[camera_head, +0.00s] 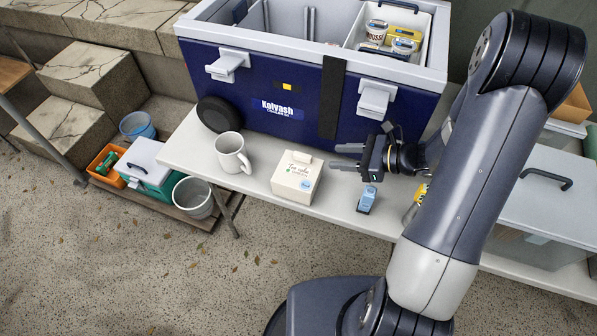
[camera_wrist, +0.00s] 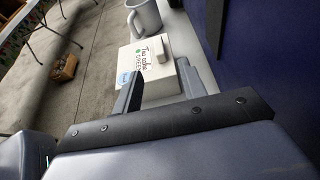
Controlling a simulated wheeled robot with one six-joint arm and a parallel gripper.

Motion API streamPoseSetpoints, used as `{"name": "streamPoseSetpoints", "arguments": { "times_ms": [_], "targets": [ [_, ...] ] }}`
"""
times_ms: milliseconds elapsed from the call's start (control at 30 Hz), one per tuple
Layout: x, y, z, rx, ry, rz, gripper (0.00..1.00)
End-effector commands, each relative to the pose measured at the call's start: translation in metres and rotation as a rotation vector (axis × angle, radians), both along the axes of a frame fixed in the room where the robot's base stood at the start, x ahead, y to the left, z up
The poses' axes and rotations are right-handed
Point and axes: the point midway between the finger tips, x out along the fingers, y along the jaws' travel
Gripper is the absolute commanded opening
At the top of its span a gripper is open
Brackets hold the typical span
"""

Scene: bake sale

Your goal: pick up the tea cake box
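The tea cake box (camera_head: 298,179) is a cream-white carton with "Tea cake" lettering, a blue round sticker and a small raised tab on top. It sits upright on the white table, just left of my gripper (camera_head: 337,157). My gripper is open and empty, its fingers pointing left toward the box's right side. In the wrist view, the box (camera_wrist: 148,55) lies ahead of my open gripper (camera_wrist: 160,69), and the fingers partly cover its near end. I cannot tell whether the fingertips touch it.
A white mug (camera_head: 232,153) stands close left of the box. A large blue cooler (camera_head: 270,75) stands right behind. A small blue carton (camera_head: 366,199) is on the table below my gripper. A dark round disc (camera_head: 218,114) leans at the cooler's left. The table's front edge (camera_head: 335,228) is near.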

Motion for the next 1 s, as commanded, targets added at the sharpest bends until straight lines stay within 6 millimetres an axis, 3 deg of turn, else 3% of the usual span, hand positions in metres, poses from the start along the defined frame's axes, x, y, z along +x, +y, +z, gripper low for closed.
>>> {"name": "streamPoseSetpoints", "arguments": {
  "times_ms": [200, 467, 733, 1000],
  "targets": [
    [0.009, 0.029, -0.013, -0.001, 0.001, 0.006, 0.4],
    [0.015, 0.045, -0.019, -0.002, 0.002, 0.005, 0.4],
    [0.027, 0.078, -0.034, -0.002, 0.0, 0.007, 0.4],
    [0.03, 0.086, -0.038, -0.003, 0.0, 0.003, 0.4]
  ]
}}
